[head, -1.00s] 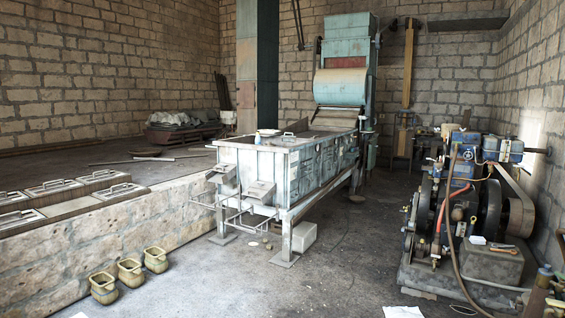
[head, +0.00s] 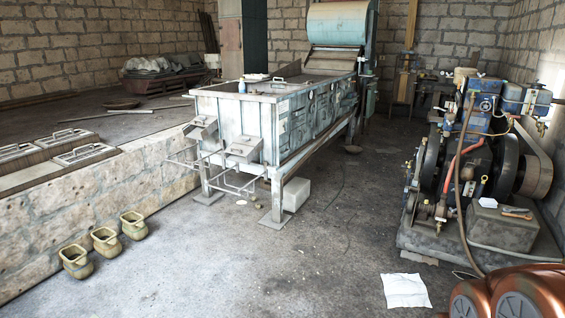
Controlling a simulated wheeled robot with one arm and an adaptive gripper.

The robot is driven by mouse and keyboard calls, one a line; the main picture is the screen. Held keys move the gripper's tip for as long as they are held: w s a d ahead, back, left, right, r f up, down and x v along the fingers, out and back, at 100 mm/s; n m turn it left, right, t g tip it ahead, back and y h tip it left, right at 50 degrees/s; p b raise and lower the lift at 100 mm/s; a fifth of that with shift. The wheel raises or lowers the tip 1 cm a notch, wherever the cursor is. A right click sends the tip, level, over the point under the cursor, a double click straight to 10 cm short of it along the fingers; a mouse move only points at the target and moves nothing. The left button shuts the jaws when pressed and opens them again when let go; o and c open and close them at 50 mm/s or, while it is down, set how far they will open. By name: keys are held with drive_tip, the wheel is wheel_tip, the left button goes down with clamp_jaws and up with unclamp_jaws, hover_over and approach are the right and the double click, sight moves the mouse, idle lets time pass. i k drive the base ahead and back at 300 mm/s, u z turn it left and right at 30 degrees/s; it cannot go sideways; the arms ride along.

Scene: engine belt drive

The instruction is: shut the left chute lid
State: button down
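The left chute (head: 201,128) sticks out from the near end of the pale blue-white metal trough machine (head: 228,110), at its left corner. It is a small, weathered grey metal box shape. The right chute (head: 244,148) sits beside it, to the right and nearer to me. Both are too small to tell surely whether their lids stand open or shut. My gripper is not in view.
Thin metal rails (head: 215,172) jut out below the chutes. Three yellowish pots (head: 105,240) stand by the low stone ledge (head: 90,205) at left. An engine (head: 480,160) stands at right. A paper sheet (head: 405,291) lies on the floor. The middle floor is mostly clear.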

sight(194, 122)
drive_tip(key=u, duration=0.15)
drive_tip(key=i, duration=2)
drive_tip(key=u, duration=0.7)
drive_tip(key=i, duration=2.25)
drive_tip(key=u, duration=0.65)
drive_tip(key=i, duration=1.55)
drive_tip(key=u, duration=0.3)
